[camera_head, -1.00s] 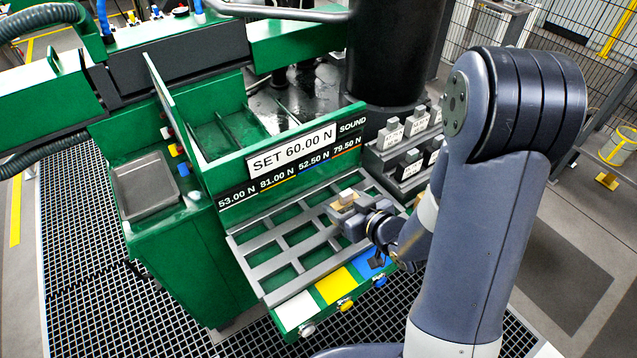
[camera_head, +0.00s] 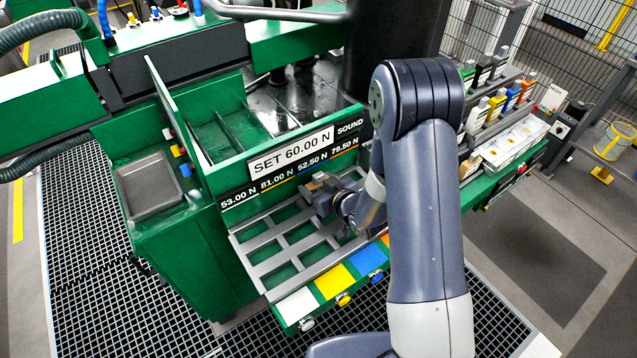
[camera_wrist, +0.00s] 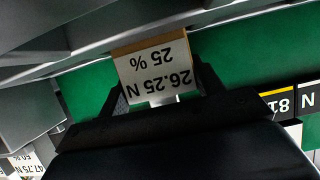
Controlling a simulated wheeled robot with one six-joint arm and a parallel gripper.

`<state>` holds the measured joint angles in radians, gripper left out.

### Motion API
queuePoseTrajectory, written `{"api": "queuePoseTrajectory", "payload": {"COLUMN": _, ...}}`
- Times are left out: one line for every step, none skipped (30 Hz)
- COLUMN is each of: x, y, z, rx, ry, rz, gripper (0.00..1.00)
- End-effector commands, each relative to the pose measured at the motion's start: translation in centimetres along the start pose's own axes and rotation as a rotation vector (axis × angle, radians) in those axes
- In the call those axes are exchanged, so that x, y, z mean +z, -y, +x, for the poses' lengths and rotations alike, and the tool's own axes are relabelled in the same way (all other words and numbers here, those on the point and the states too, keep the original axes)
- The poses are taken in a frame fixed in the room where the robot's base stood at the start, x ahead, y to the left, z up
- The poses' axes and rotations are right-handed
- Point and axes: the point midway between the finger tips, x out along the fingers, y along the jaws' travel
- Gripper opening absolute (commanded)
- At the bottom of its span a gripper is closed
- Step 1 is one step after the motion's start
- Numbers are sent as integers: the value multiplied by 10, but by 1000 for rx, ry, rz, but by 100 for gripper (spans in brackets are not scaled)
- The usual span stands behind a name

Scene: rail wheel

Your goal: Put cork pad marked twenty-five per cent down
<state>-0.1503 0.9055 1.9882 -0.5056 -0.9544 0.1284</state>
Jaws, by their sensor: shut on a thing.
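The cork pad (camera_wrist: 155,75) is between the fingers of my gripper (camera_wrist: 160,92) in the wrist view. Its white label reads 26.25 N and 25 %, upside down, with a tan cork edge along the top. In the head view my gripper (camera_head: 322,194) is shut on the small tan pad (camera_head: 316,183), over the far part of the grey slotted rack (camera_head: 262,240), close to the sign panel. I cannot tell whether the pad touches the rack.
The sign panel (camera_head: 290,155) reads SET 60.00 N, with several force values below. White, yellow (camera_head: 334,282) and blue tabs line the rack's front. A grey tray (camera_head: 150,185) is at left. Bottles (camera_head: 497,100) and pale boxes stand on a shelf at right.

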Motion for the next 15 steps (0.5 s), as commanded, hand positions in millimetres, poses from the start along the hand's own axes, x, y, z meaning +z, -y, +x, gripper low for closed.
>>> {"api": "queuePoseTrajectory", "payload": {"x": 0, "y": 0, "z": 0, "rx": 0, "ry": 0, "rz": 0, "gripper": 39}}
{"api": "queuePoseTrajectory", "payload": {"x": 1, "y": 0, "z": 0, "rx": 0, "ry": 0, "rz": 0, "gripper": 39}}
{"api": "queuePoseTrajectory", "payload": {"x": 1, "y": 0, "z": 0, "rx": 0, "ry": -1, "rz": -1, "gripper": 39}}
{"api": "queuePoseTrajectory", "payload": {"x": 0, "y": 0, "z": 0, "rx": 0, "ry": -1, "rz": -1, "gripper": 39}}
{"api": "queuePoseTrajectory", "payload": {"x": 0, "y": 0, "z": 0, "rx": 0, "ry": -1, "rz": -1, "gripper": 39}}
{"api": "queuePoseTrajectory", "payload": {"x": 0, "y": 0, "z": 0, "rx": 0, "ry": -1, "rz": -1, "gripper": 39}}
{"api": "queuePoseTrajectory", "payload": {"x": 0, "y": 0, "z": 0, "rx": 0, "ry": -1, "rz": 0, "gripper": 39}}
{"api": "queuePoseTrajectory", "payload": {"x": 1, "y": 0, "z": 0, "rx": 0, "ry": -1, "rz": 0, "gripper": 39}}
{"api": "queuePoseTrajectory", "payload": {"x": 2, "y": 0, "z": 1, "rx": 0, "ry": -1, "rz": 0, "gripper": 39}}
{"api": "queuePoseTrajectory", "payload": {"x": 3, "y": 0, "z": 1, "rx": 0, "ry": -1, "rz": 0, "gripper": 39}}
{"api": "queuePoseTrajectory", "payload": {"x": 4, "y": 0, "z": 2, "rx": 0, "ry": -1, "rz": 0, "gripper": 39}}
{"api": "queuePoseTrajectory", "payload": {"x": 4, "y": 0, "z": 2, "rx": 0, "ry": -1, "rz": 0, "gripper": 39}}
{"api": "queuePoseTrajectory", "payload": {"x": 5, "y": 0, "z": 2, "rx": 0, "ry": -1, "rz": 0, "gripper": 39}}
{"api": "queuePoseTrajectory", "payload": {"x": 6, "y": 0, "z": 2, "rx": 0, "ry": -1, "rz": 0, "gripper": 39}}
{"api": "queuePoseTrajectory", "payload": {"x": 6, "y": 0, "z": 3, "rx": 0, "ry": -1, "rz": 0, "gripper": 39}}
